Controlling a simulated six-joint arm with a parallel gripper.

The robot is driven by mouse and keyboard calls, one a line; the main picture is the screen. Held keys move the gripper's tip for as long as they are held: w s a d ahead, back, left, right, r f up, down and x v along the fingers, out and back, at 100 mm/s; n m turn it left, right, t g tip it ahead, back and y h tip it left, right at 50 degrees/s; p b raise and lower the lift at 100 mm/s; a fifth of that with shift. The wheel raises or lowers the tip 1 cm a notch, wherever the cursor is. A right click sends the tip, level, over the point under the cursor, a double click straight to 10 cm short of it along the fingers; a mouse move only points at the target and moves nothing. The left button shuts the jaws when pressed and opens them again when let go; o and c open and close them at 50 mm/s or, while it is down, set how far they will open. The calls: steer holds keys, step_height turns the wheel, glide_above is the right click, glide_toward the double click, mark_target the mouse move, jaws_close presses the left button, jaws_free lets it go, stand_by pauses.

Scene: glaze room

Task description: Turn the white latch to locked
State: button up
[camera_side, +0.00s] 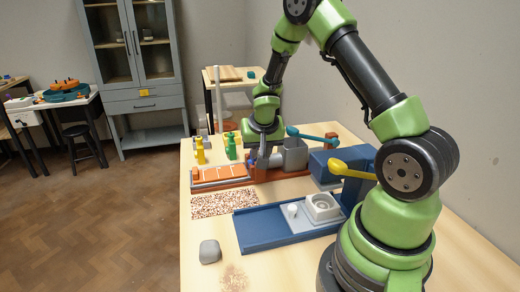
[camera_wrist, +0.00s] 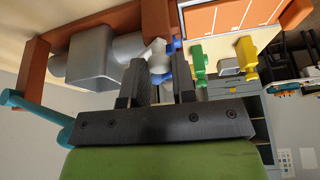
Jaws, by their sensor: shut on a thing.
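My gripper (camera_side: 263,163) is low over the orange-red fixture (camera_side: 290,183) in the side view, beside its grey box. In the wrist view my gripper (camera_wrist: 161,72) has its two dark fingers around a small white piece, which looks like the white latch (camera_wrist: 157,48). The fingers are shut on it, and bits of blue show beside it. Part of the latch is hidden by the fingers, and I cannot tell its exact angle. In the side view my gripper and wrist hide it.
The grey box (camera_side: 295,155) and a teal lever (camera_side: 312,137) stand close right of my gripper. Green (camera_side: 231,146) and yellow (camera_side: 200,151) pieces stand left. A blue fixture (camera_side: 262,228) with a yellow lever (camera_side: 352,170) is nearer. A grey block (camera_side: 210,251) lies at the front left.

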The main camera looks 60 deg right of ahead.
steer(key=shift+n+t+y, duration=0.3)
steer(key=shift+n+t, duration=0.1)
steer(key=shift+n, duration=0.7)
steer(key=o, duration=0.9)
steer(key=shift+r, duration=0.15)
steer(key=shift+s+a+r, duration=0.1)
steer(key=shift+s+r, duration=0.05)
steer(key=shift+r, duration=1.45)
steer(key=shift+s+a+r, duration=0.1)
steer(key=shift+s+r, duration=0.1)
steer(key=shift+r, duration=1.4)
steer(key=shift+s+a+r, duration=0.1)
steer(key=shift+s+r, duration=0.05)
steer(key=shift+r, duration=1.45)
